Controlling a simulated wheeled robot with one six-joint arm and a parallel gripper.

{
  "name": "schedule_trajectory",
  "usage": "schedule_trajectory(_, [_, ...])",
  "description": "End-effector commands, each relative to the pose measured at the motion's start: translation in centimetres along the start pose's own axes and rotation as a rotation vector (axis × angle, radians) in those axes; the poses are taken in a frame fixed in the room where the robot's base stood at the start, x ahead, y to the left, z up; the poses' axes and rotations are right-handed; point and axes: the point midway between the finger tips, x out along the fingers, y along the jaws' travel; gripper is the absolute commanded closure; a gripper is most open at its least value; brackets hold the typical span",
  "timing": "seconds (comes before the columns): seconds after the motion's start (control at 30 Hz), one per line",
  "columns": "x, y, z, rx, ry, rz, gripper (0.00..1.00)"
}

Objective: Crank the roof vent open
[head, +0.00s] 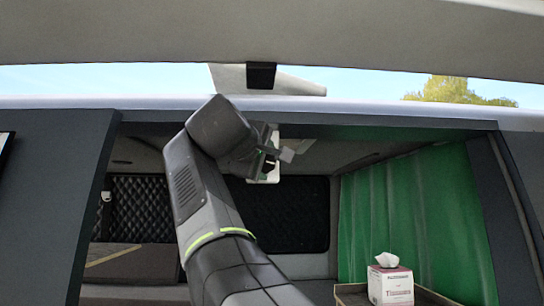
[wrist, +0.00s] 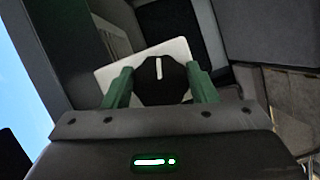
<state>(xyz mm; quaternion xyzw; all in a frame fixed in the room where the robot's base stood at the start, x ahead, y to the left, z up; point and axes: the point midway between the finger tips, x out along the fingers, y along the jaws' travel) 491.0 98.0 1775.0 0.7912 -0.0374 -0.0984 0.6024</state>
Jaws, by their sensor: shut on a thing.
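My gripper (wrist: 160,84) is shut on a dark, many-sided knob (wrist: 160,92), one green finger on each side of it. The knob has a white pointer line on its face, which runs nearly straight up in the wrist view. Behind the knob is a pale square plate (wrist: 118,71). In the head view my gripper (head: 269,160) is up at the ceiling inside the van opening, with a white plate beside it; the knob is hard to make out there. A pale flap-like panel (head: 301,86) shows above the roof edge; I cannot tell whether it is the vent lid.
The raised tailgate (head: 400,38) spans the top, with a black block (head: 261,76) at its lower edge. A green curtain (head: 415,215) hangs at the right. A tissue box (head: 391,285) stands in a tray at the lower right. Dark quilted panels (head: 143,208) line the inside.

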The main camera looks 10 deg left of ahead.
Motion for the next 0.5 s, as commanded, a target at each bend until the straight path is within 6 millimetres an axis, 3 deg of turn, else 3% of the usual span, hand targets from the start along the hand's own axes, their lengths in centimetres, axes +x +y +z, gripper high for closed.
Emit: schedule_trajectory(0.5, [-0.16,0.72,-0.06,0.460,0.011,-0.174,0.70])
